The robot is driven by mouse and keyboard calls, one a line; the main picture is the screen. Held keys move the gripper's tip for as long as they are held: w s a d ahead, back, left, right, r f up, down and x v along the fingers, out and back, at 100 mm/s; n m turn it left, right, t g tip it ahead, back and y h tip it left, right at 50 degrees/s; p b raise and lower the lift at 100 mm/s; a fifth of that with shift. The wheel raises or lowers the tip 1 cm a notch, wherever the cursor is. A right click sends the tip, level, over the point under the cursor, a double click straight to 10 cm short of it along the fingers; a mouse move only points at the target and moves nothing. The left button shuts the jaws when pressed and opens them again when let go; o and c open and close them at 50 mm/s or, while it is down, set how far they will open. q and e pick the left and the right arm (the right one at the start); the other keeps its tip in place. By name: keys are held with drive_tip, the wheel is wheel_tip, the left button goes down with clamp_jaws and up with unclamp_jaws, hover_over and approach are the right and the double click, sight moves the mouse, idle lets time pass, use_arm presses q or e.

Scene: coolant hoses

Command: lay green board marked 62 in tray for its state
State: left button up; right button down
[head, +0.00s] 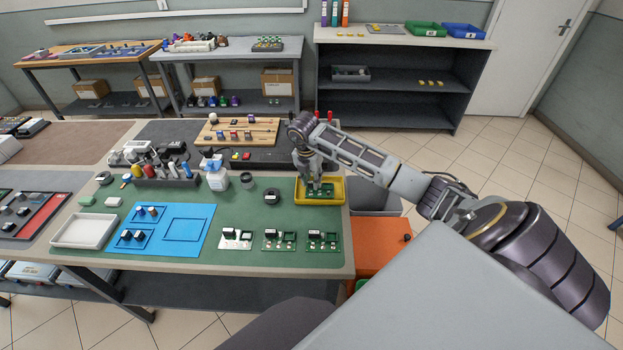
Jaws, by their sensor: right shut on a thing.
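My right gripper (314,183) reaches in from the right and points down over a yellow tray (320,203) at the right end of the green mat. It is shut on a small green board (324,192), which is inside the tray's outline. I cannot tell whether the board touches the tray floor, and its marking is too small to read. Two more green boards, one (279,241) left of the other (323,241), lie on the mat in front of the tray. A white board (236,238) lies left of them. My left gripper is not in view.
A blue sheet (185,248) with small parts and a white tray (84,231) lie at the left of the mat. Bottles and a tool rack (165,181) stand behind. Green (425,29) and blue (464,31) trays sit on the far shelf.

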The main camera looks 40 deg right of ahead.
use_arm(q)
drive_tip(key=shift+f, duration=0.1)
use_arm(e)
drive_tip(key=shift+f, duration=0.1)
drive_tip(key=c, duration=1.2)
unclamp_jaws()
drive_tip(key=shift+o, duration=0.3)
drive_tip(key=shift+r, duration=0.2)
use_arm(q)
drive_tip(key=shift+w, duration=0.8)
use_arm(e)
wheel_tip(320, 180, up, 12)
drive_tip(key=a, duration=0.2)
drive_tip(key=shift+s+f, duration=0.2)
drive_tip(key=shift+s, duration=0.05)
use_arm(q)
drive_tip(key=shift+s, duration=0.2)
